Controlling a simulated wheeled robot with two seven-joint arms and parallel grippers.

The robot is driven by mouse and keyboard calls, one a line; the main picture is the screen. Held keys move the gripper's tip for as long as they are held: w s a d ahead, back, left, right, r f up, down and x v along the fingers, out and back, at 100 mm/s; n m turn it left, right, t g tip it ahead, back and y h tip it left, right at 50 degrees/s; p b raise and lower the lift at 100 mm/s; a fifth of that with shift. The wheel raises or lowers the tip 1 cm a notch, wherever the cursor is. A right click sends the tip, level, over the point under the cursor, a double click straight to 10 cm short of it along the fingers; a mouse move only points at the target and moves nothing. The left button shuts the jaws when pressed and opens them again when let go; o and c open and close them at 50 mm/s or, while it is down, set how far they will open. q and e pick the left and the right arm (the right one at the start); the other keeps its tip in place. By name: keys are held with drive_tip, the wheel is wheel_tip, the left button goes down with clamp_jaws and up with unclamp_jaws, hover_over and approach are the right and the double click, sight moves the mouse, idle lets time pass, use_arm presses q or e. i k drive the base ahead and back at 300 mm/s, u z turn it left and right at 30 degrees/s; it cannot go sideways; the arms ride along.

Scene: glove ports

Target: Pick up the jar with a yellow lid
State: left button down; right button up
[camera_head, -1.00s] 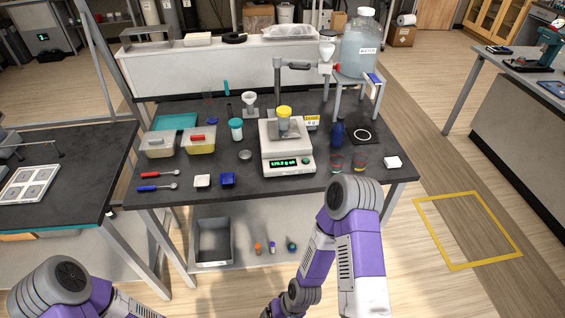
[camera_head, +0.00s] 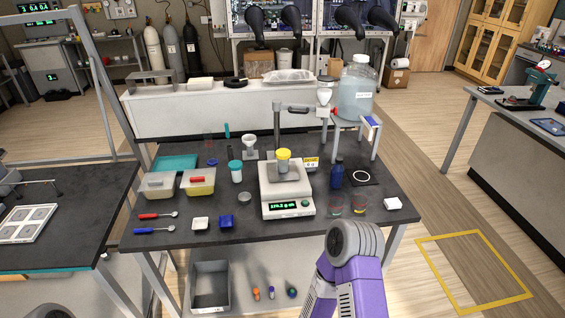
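The jar with a yellow lid (camera_head: 284,161) stands upright on the pan of a white balance (camera_head: 287,190) on the dark bench. The balance's green display is lit. My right arm rises from the bottom of the picture in front of the bench, but its gripper is out of the picture. My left gripper is also out of the picture. Nothing touches the jar.
A teal-lidded jar (camera_head: 236,171), a blue bottle (camera_head: 337,174) and two small beakers stand near the balance. A clamp stand (camera_head: 277,130) rises just behind it. Tubs (camera_head: 199,182) and spoons lie left. A large water jug (camera_head: 356,90) stands behind right. The dark bench top (camera_head: 262,226) has a clear front strip.

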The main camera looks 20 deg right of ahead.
sight(284, 165)
drive_tip(key=z, duration=1.05)
drive_tip(key=i, duration=0.35)
drive_tip(key=u, duration=0.6)
